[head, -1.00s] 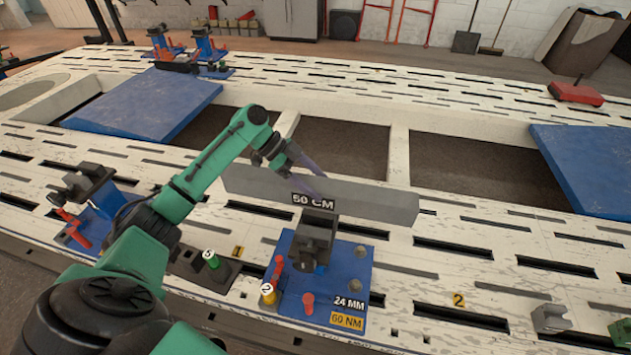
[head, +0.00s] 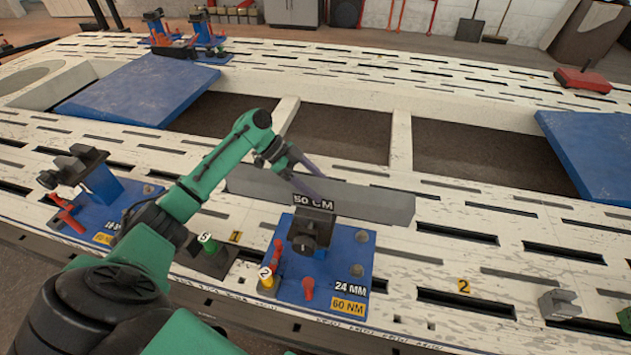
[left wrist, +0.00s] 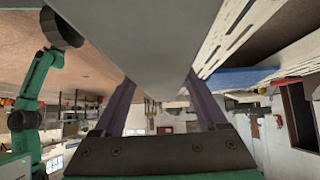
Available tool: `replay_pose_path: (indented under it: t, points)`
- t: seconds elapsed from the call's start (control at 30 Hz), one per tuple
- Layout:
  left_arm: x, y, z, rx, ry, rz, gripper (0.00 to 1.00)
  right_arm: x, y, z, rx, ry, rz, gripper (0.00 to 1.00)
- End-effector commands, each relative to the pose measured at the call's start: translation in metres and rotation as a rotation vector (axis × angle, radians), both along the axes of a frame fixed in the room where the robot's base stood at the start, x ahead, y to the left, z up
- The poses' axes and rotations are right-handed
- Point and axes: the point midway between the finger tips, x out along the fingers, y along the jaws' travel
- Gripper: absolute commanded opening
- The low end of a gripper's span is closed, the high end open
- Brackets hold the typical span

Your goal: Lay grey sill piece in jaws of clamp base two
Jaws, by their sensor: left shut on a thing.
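The grey sill piece (head: 370,202), a long bar marked 50 CM, lies lengthwise across the picture over the near clamp base. My left gripper (head: 308,180) is shut on it near its middle. In the left wrist view the sill (left wrist: 150,35) passes between the two purple fingers (left wrist: 163,100). The near clamp base (head: 345,262) is a blue plate marked 24 MM and 60 NM, with dark jaws (head: 311,228). The sill's label is right at the top of these jaws; I cannot tell whether they touch. My right gripper is out of view.
Beside the near base stand a yellow-topped peg marked 2 (head: 266,276) and a green-topped one marked 5 (head: 207,242). Another clamp base (head: 100,190) is at the left. Yellow bench labels 1 (head: 235,237) and 2 (head: 464,286) flank the near base. A grey block (head: 560,303) lies at the right.

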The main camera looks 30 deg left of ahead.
Motion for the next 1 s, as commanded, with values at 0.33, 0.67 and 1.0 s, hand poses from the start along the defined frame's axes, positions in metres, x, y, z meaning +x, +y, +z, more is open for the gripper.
replay_pose_path:
  t: [0.33, 0.67, 1.0]
  points:
    - [0.002, 0.000, 0.004, -0.003, -0.007, 0.001, 1.00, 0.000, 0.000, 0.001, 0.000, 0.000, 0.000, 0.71]
    - [-0.003, 0.013, 0.011, 0.002, 0.001, 0.002, 1.00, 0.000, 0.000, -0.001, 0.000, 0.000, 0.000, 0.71]
    - [-0.020, 0.080, 0.080, 0.000, -0.008, 0.004, 1.00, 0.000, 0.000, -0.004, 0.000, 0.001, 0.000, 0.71]
